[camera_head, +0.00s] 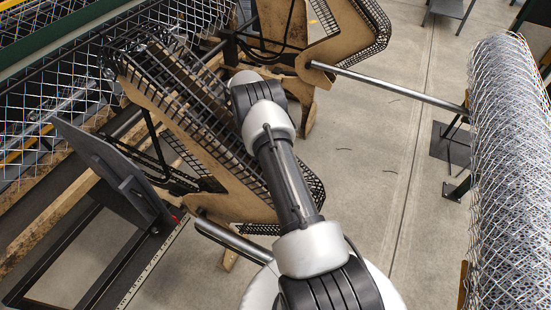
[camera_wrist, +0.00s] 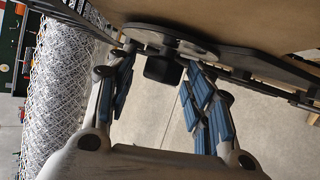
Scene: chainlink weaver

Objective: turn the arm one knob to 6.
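In the wrist view my gripper (camera_wrist: 160,78) is open, its blue-padded fingers spread apart with a gap between them. A small black block-shaped knob (camera_wrist: 163,68) sits just beyond the gap, between the fingertips. It is mounted under a dark rounded plate (camera_wrist: 168,38) on a tan panel (camera_wrist: 235,22). The fingers do not appear to touch the knob. No number or pointer mark on the knob is readable. In the head view my arm reaches over the tan machine arm (camera_head: 235,190) with its black mesh guard; the gripper and knob are hidden there.
A large roll of chainlink mesh (camera_head: 512,170) stands at the right; it also shows in the wrist view (camera_wrist: 60,90). A metal bar (camera_head: 390,84) spans toward it from another tan machine arm (camera_head: 335,45). A dark tilted panel (camera_head: 115,170) stands left. The concrete floor (camera_head: 375,150) between is mostly clear.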

